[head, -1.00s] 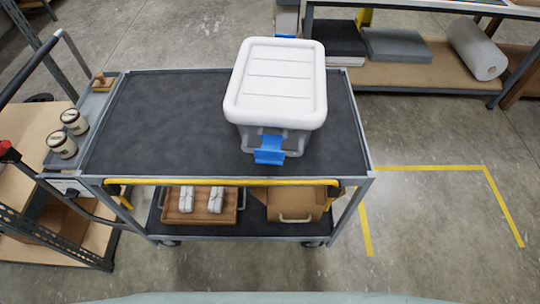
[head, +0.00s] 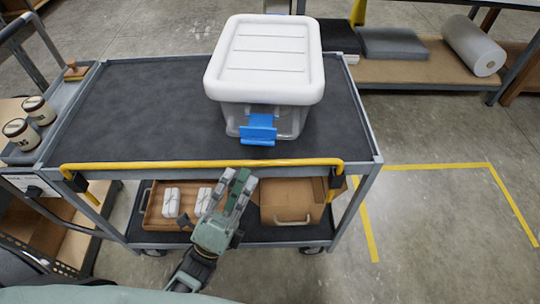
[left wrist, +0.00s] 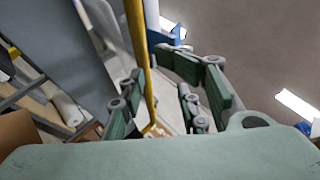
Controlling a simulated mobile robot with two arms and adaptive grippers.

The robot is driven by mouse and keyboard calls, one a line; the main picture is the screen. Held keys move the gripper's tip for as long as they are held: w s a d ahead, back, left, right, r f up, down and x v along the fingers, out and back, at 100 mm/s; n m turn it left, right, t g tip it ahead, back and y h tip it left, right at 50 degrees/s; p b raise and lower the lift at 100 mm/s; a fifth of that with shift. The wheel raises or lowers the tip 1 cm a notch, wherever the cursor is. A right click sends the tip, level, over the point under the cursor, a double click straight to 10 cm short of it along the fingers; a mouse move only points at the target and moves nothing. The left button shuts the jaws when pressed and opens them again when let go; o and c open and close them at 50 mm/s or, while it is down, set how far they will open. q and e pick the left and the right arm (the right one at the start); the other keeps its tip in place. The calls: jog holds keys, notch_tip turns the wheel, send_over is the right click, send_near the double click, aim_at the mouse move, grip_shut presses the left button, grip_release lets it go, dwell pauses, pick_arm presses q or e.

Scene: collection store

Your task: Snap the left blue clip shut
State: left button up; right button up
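A clear box with a white lid (head: 266,58) stands on the cart's top deck. A blue clip (head: 258,131) is on its near side, below the lid rim, and its flap appears to stick outward towards me. The far side of the box is hidden. My left gripper (head: 238,184) is in front of the cart, nearer to me than the yellow handle and apart from the clip. Its fingers are spread and empty. In the left wrist view the spread fingers (left wrist: 165,100) show, with a blue piece, probably the clip (left wrist: 172,37), beyond them. My right gripper is not in view.
The yellow handle bar (head: 205,165) runs along the cart's near edge, between my left gripper and the box. The dark top deck (head: 140,105) is clear left of the box. A wooden tray (head: 160,222) and a cardboard box (head: 290,205) sit on the lower shelf.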

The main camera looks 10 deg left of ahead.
aim_at(260, 125)
pick_arm(q)
jog(key=shift+m+h, duration=0.3)
jog(key=shift+m, duration=0.2)
jog(key=x, duration=0.2)
jog(key=s+r+p+x, duration=0.1)
jog(key=x, duration=0.2)
jog(key=p+x, duration=0.1)
jog(key=x, duration=0.2)
jog(key=shift+d+r, duration=0.15)
jog(key=shift+r, duration=0.25)
